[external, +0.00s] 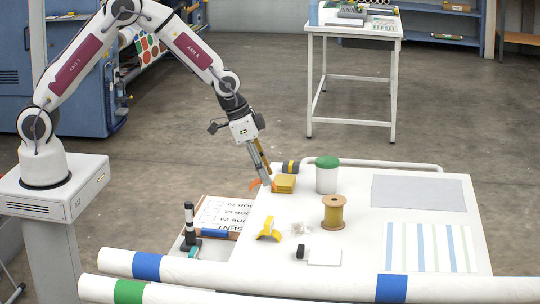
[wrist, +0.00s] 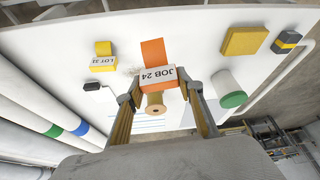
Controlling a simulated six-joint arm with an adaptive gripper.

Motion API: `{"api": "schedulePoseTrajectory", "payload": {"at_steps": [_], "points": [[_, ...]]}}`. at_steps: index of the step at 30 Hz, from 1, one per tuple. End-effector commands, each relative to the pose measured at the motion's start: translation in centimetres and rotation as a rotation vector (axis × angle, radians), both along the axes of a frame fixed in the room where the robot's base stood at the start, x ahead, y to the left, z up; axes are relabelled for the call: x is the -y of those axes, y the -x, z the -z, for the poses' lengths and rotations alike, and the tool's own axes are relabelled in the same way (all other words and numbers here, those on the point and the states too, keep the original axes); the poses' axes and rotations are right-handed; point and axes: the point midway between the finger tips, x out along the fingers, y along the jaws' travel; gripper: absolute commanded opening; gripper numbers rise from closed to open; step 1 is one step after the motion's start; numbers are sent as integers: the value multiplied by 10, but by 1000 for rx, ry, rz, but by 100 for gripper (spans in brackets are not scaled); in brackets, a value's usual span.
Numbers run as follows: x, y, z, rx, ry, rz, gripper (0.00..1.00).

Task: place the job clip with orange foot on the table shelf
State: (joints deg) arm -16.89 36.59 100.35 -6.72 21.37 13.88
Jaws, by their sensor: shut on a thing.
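The job clip has a white label reading JOB 24 (wrist: 157,77) and an orange foot (wrist: 153,50). My gripper (wrist: 160,93) is shut on the clip, with a finger at each side of the label. In the external view, my gripper (external: 268,180) points down near the white table's (external: 345,225) far left edge, beside a yellow block (external: 285,183). The orange foot (external: 255,184) shows just left of the fingertips; whether it touches anything is unclear. A lower shelf (external: 186,243) at the table's left side holds a printed job sheet (external: 228,216).
A black upright tool (external: 190,225) and a blue item (external: 214,233) are by the sheet. Long white rolls (external: 190,268) cross the front.

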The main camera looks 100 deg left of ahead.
Motion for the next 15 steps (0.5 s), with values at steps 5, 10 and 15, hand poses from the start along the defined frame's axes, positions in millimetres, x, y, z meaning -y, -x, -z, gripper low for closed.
{"api": "schedulePoseTrajectory", "payload": {"at_steps": [5,10,15], "points": [[28,22,-7,3,0,-4,20],[56,45,-15,6,2,3,20],[86,69,-24,10,5,23,20]]}}
